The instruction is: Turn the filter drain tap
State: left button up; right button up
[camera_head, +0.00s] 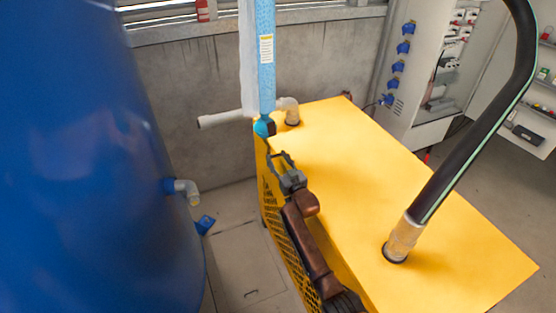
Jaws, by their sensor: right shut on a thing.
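The filter (266,62) is a tall blue and white upright column with a small label, rising past the top of the view. The filter drain tap (262,127) is a small teal part at its lower end, beside the back left corner of the yellow housing. My right gripper (273,147) reaches up from below along the housing's left edge and is shut on the drain tap. Its fingertips partly hide the tap, so the handle's angle cannot be told. My left gripper is not in view.
The yellow housing (380,190) fills the right, with a thick black hose (470,130) rising from it. A grey pipe (235,117) runs behind the filter. A large blue tank (90,170) stands left, with an outlet (182,187). Bare floor lies between.

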jog(key=o, duration=1.2)
jog(key=shift+c, duration=0.2)
jog(key=shift+s, duration=0.1)
jog(key=v, duration=1.1)
jog(key=shift+s+d, duration=0.2)
jog(key=shift+s, duration=0.15)
